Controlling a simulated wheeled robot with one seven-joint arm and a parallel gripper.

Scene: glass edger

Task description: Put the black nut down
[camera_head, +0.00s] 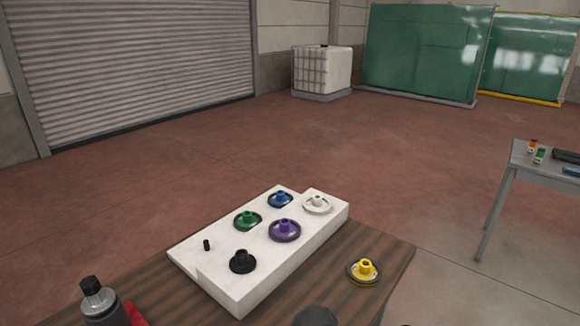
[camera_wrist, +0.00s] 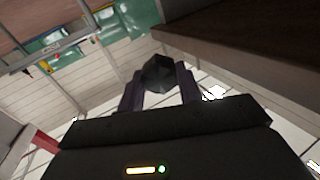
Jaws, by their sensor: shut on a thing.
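The black nut (camera_wrist: 159,70) is dark and faceted. It sits between the two fingertips of my gripper (camera_wrist: 160,84) in the wrist view. My gripper is shut on it, and the fingers hide its sides. The nut hangs clear of any surface in that view, with the brown table edge (camera_wrist: 245,45) up and to the right. In the head view I cannot make out the held nut. A black flanged piece (camera_head: 242,262) sits at the near end of the white block (camera_head: 238,290), with a small bare black peg (camera_head: 206,245) beside it.
The white block also bears green (camera_head: 247,220), blue (camera_head: 280,199), purple (camera_head: 285,230) and white (camera_head: 317,204) flanged pieces. A yellow one (camera_head: 365,270) lies on the wooden table (camera_head: 395,255). Bare tabletop shows right of the block.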

